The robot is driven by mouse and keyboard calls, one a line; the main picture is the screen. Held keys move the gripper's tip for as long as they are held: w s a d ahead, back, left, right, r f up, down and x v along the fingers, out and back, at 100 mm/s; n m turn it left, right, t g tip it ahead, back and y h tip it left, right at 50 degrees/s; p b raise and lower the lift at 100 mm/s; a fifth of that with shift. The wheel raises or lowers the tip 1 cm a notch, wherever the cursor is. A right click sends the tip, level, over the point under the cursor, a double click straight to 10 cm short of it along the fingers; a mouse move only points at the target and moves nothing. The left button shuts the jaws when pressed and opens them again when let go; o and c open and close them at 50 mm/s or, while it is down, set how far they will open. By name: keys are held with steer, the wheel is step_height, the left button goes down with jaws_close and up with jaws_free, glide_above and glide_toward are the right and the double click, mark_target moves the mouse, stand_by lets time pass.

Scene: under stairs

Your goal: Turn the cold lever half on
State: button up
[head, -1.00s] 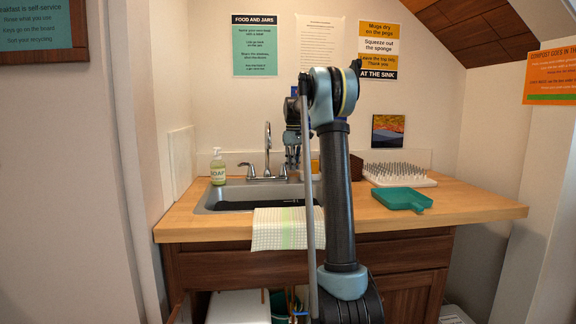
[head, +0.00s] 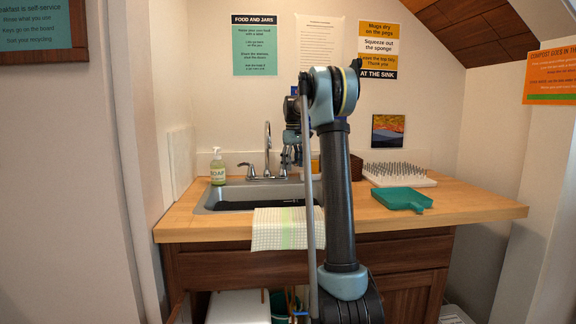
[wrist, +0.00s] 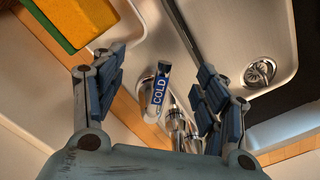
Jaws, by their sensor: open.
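The cold lever (wrist: 158,92), a chrome handle with a blue COLD label, lies between the two spread fingers of my gripper (wrist: 160,64) in the wrist view. A gap shows on each side of it, so the fingers appear not to touch it. My gripper is open and empty. In the head view my gripper (head: 291,155) hangs at the right side of the chrome faucet (head: 267,148) and largely hides the cold lever. The other lever (head: 246,168) shows at the left of the faucet.
The sink (head: 225,198) lies in front of the faucet, and its drain (wrist: 259,71) shows in the wrist view. A green and orange sponge (wrist: 82,12) is near the left finger.

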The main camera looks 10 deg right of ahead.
steer(key=shift+r, duration=3.3)
